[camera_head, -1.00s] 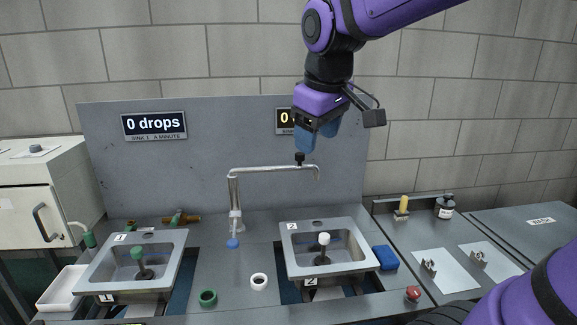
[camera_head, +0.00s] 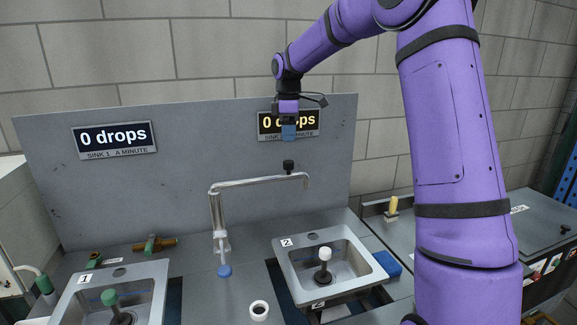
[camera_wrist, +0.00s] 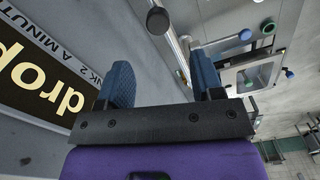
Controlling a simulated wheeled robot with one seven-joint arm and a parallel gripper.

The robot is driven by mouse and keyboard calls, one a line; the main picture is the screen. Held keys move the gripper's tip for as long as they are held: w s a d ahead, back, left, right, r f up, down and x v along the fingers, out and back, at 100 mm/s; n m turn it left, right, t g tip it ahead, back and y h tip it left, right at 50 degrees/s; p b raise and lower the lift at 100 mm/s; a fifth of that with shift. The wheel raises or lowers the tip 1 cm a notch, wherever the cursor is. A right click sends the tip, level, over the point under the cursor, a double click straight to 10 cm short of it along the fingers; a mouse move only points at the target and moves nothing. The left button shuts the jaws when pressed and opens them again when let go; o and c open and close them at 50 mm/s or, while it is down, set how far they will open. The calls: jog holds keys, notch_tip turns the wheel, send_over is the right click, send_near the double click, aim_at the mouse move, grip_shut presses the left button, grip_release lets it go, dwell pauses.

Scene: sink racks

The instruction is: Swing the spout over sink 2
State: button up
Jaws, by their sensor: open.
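The metal spout (camera_head: 255,182) runs to the right from its upright pipe, and its down-turned end shows above the back of sink 2 (camera_head: 283,257) in the head view. A black knob (camera_head: 289,165) stands on the spout near that end. My gripper (camera_head: 289,138) is open and empty, pointing down just above the knob, with a gap between them. In the wrist view the blue fingers (camera_wrist: 160,68) are apart, and the knob (camera_wrist: 158,20) and spout (camera_wrist: 174,42) show beyond them, not between them. Sink 2 holds a white-topped stopper (camera_head: 324,254).
Sink 1 (camera_head: 70,307) with a green-topped stopper (camera_head: 110,298) is at left. A blue knob (camera_head: 224,271) sits at the pipe's foot. The grey back panel (camera_head: 200,140) with two displays stands close behind my gripper. A blue sponge (camera_head: 387,263) lies right of sink 2.

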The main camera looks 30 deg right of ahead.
aim_at(289, 161)
jog(key=shift+w+d+f, duration=0.1)
jog(key=shift+w+f, duration=0.1)
jog(key=shift+f, duration=0.4)
notch_tip(289, 161, down, 10)
jog(key=shift+r, duration=0.1)
jog(key=shift+s, duration=0.15)
grip_shut()
